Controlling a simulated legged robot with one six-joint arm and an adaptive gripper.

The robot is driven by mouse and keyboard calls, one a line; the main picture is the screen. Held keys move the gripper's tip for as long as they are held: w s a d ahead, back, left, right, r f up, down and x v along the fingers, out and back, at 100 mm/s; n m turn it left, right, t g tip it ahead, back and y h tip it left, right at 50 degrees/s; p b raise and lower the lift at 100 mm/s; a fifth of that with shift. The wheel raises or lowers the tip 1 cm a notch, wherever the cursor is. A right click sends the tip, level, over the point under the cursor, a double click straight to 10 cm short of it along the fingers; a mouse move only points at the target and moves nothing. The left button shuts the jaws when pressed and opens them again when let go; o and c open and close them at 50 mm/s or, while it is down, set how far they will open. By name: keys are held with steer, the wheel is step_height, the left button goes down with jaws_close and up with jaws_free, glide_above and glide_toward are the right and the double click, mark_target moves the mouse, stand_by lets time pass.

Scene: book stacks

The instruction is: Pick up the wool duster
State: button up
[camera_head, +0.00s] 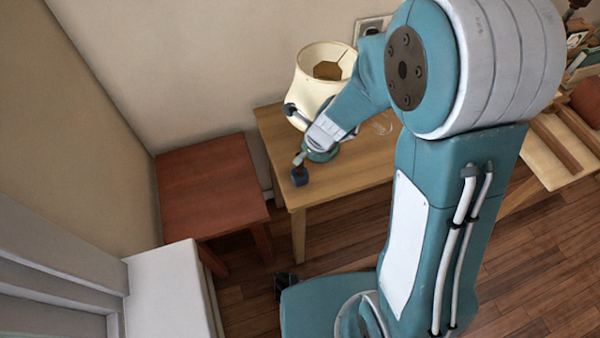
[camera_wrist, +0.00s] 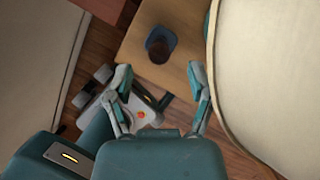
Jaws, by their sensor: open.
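I cannot pick out a wool duster for certain in either view. A small dark blue, cup-like thing (camera_head: 299,177) stands near the left front corner of the wooden table. In the wrist view this blue thing (camera_wrist: 160,44) has a dark round middle; whether it is the duster or a holder I cannot tell. My gripper (camera_head: 294,135) is over the table's left part, beside the lamp. In the wrist view my gripper (camera_wrist: 160,84) is open and empty, its two fingers spread apart, with the blue thing ahead of the gap and apart from both fingertips.
A lamp with a cream shade (camera_head: 312,82) stands close behind my gripper; the shade (camera_wrist: 265,70) fills the right of the wrist view. The table (camera_head: 290,198) has bare wood at its front. A reddish lower table (camera_head: 210,185) stands left, a white block (camera_head: 165,290) nearer.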

mark_target(300, 167)
steer(key=shift+w+a+f, duration=0.15)
steer(key=shift+a+f, duration=0.4)
steer(key=shift+f, duration=0.1)
steer(key=f, duration=0.1)
steer(key=w+f, duration=0.1)
steer(key=f, duration=0.1)
steer(key=shift+f, duration=0.1)
steer(key=shift+w+a+f, duration=0.1)
steer(key=shift+a+f, duration=0.1)
steer(key=shift+f, duration=0.4)
steer(key=shift+a+f, duration=0.1)
steer(key=shift+a, duration=0.25)
steer(key=shift+d, duration=0.25)
jaws_close()
